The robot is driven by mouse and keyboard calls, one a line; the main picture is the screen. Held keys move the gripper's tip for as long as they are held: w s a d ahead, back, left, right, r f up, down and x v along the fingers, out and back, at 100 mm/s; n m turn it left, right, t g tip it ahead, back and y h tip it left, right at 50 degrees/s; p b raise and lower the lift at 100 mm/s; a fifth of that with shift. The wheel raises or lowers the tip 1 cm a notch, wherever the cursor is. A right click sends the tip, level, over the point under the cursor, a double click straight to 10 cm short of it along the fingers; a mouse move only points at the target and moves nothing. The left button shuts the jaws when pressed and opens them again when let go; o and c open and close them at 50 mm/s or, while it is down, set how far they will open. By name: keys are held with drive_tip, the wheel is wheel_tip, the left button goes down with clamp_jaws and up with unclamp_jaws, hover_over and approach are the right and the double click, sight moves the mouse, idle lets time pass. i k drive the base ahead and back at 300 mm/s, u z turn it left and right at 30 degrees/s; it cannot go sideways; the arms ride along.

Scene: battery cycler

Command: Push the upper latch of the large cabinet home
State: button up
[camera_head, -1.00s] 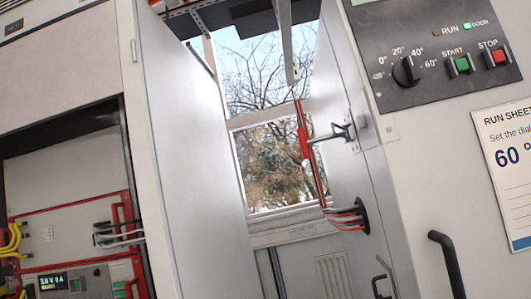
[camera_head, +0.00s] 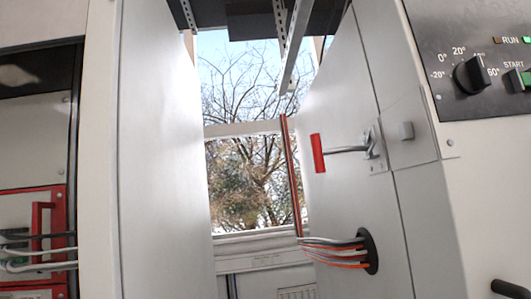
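The large cabinet (camera_head: 430,225) stands on the right, with its grey side wall facing the gap. The upper latch (camera_head: 345,149) is a metal lever on a small bracket (camera_head: 374,150) on that side wall. Its red grip (camera_head: 318,153) points left, out from the wall into the gap. My gripper is not in view, and nothing touches the latch.
Cables run from a dark round port (camera_head: 368,251) below the latch to a vertical bundle (camera_head: 291,175) behind the grip. A metal strut (camera_head: 292,45) hangs above. Another cabinet's pale side (camera_head: 160,150) bounds the gap on the left. A window (camera_head: 250,150) lies behind.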

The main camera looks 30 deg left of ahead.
sight(317, 153)
drive_tip(key=u, duration=0.1)
drive_tip(key=i, duration=1)
drive_tip(key=z, duration=0.05)
